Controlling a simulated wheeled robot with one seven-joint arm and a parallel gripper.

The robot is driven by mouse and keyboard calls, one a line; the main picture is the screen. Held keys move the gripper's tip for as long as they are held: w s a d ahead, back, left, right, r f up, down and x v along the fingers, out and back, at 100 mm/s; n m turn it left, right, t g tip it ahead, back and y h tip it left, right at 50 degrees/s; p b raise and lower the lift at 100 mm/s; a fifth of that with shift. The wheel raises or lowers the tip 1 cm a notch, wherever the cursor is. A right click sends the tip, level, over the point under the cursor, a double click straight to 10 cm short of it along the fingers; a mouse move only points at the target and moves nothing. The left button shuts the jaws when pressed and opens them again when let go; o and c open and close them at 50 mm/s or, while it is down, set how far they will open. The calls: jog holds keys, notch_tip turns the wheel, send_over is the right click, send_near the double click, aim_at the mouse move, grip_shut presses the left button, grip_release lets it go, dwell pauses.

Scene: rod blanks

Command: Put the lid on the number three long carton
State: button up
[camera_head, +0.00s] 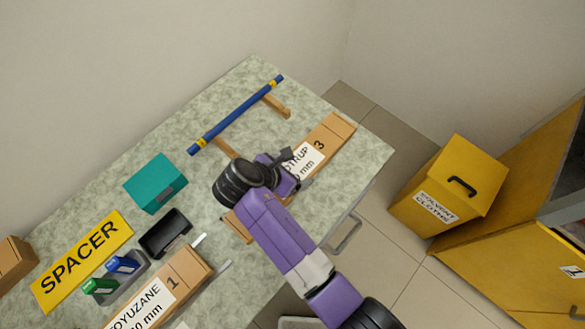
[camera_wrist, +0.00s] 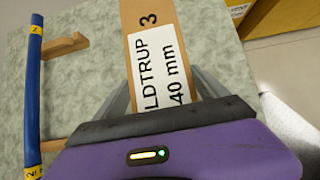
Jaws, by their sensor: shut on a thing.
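The number three long carton (camera_head: 338,127) is brown cardboard and lies diagonally across the right part of the table. My gripper and arm hide part of the carton. I cannot tell whether the lid is fully seated.
A blue rod (camera_head: 235,115) with yellow bands rests on wooden supports beside the carton. A teal box (camera_head: 155,183), a black holder (camera_head: 166,233), a yellow SPACER sign (camera_head: 82,262) and carton one (camera_head: 190,272) lie left. A yellow bin (camera_head: 450,185) stands beyond the table's right edge.

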jog(key=o, duration=1.2)
jog(key=shift+o, duration=0.2)
jog(key=b+v, duration=0.1)
jog(key=v, duration=1.1)
jog(key=shift+w, duration=0.1)
